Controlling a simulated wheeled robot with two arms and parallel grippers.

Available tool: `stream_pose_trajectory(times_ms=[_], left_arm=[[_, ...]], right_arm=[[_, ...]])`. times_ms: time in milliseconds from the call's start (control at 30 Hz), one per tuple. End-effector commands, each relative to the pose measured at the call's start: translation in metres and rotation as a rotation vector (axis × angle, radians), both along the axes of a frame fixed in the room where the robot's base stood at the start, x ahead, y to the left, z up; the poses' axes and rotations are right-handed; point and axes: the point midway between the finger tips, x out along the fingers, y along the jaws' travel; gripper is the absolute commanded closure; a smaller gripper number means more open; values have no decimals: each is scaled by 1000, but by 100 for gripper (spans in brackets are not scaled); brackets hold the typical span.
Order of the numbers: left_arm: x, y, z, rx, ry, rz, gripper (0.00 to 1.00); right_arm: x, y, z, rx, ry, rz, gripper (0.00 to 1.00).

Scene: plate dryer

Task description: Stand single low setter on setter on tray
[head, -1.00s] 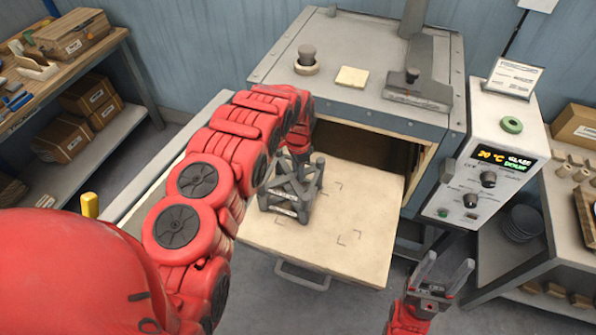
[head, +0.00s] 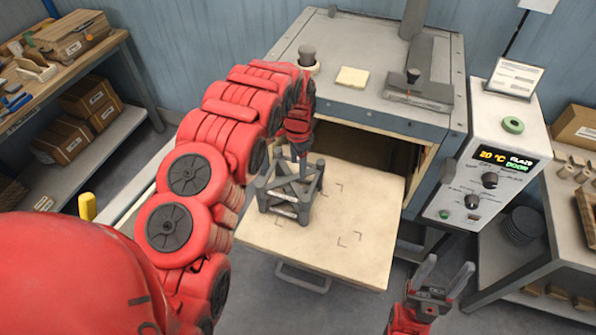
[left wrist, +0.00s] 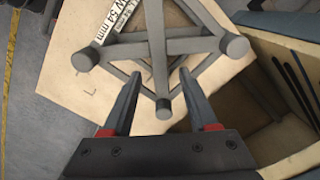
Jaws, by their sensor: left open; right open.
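A grey setter with crossed bars and round post ends (head: 284,202) stands on the pale square tray (head: 330,262), in its left back part. Two pale labels show on its front, one above the other, so a low setter seems stacked on another. In the left wrist view the setter frame (left wrist: 163,90) is seen from above, with a label reading 54 mm. My left gripper (head: 301,168) is open just above the setter. Its fingers (left wrist: 158,92) are apart and hold nothing. My right gripper (head: 446,272) is open and empty at the lower right.
The dryer (head: 380,75) stands behind the tray, its front opening showing. The tray has marked corners and free room right of the setter. Shelves with boxes (head: 90,105) stand at the left; a bench is at the right.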

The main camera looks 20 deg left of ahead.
Motion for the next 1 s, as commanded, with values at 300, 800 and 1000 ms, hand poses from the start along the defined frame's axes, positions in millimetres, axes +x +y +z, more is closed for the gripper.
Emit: stream_pose_trajectory(times_ms=[300, 800, 1000], left_arm=[[-1, 1, 62, 0, 1, 1, 41], [-1, 0, 84, -1, 2, 1, 41], [-1, 0, 85, -1, 2, 0, 41]], right_arm=[[0, 0, 40, 0, 0, 0, 40], [0, 0, 62, 0, 0, 0, 40], [0, 0, 62, 0, 0, 0, 40]])
